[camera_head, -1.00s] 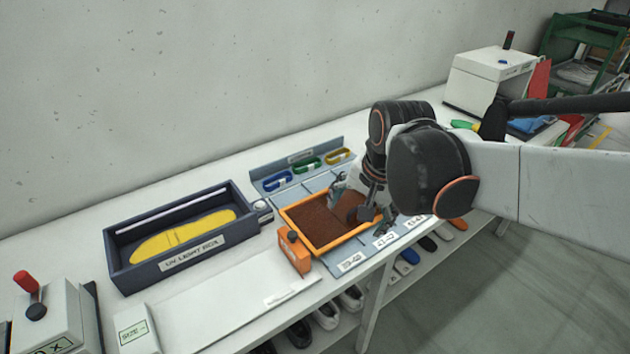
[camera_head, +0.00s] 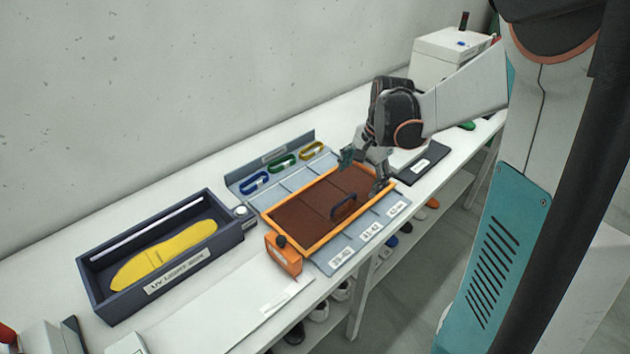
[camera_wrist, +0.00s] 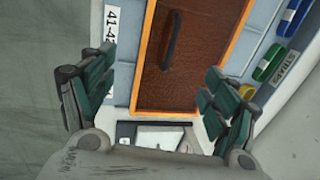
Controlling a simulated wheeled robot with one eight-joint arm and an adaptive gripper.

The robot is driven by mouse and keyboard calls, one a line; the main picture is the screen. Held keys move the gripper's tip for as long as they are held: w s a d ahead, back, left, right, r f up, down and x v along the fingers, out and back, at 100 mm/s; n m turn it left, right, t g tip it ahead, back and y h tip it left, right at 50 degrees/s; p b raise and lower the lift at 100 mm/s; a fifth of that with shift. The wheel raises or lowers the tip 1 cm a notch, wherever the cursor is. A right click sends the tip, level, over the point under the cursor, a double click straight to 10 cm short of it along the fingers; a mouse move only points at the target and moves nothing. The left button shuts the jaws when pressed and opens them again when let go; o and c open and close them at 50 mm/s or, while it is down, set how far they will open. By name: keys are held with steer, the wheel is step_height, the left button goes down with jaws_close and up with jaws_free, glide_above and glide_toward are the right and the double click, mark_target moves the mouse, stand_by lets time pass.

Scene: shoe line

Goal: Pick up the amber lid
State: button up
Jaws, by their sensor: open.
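The amber lid (camera_head: 304,215) is a brown panel with a bright orange rim and a dark arched handle (camera_head: 344,207). It lies flat on a grey-blue sectioned tray (camera_head: 335,261) on the bench. In the wrist view the lid (camera_wrist: 199,62) fills the upper middle, with its handle (camera_wrist: 171,42) running lengthwise. My gripper (camera_head: 363,172) is open and empty, above the lid's far right end and apart from the handle. In the wrist view my gripper's (camera_wrist: 160,98) fingers stand on either side of the lid's near end. The fingers partly hide the lid's far right corner.
A UV light box (camera_head: 99,287) with a yellow insole (camera_head: 165,254) stands left. An orange block (camera_head: 283,257) sits at the lid's near left corner. Blue, green and yellow straps (camera_head: 283,163) lie behind the lid. A dark labelled panel (camera_head: 408,170) lies right. Shoes sit on a shelf below.

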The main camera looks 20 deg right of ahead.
mark_target(349, 210)
steer(key=f+b, duration=0.1)
steer(key=f, duration=0.3)
steer(key=w+f+b, duration=0.1)
steer(key=f+b, duration=0.1)
steer(key=f, duration=0.3)
steer(key=w+f+b, duration=0.1)
steer(key=f+b, duration=0.1)
steer(key=f, duration=0.2)
steer(key=shift+w+a+f, duration=0.25)
steer(key=shift+a+f, duration=0.05)
steer(key=shift+f, duration=0.1)
steer(key=shift+r, duration=0.1)
jaws_close()
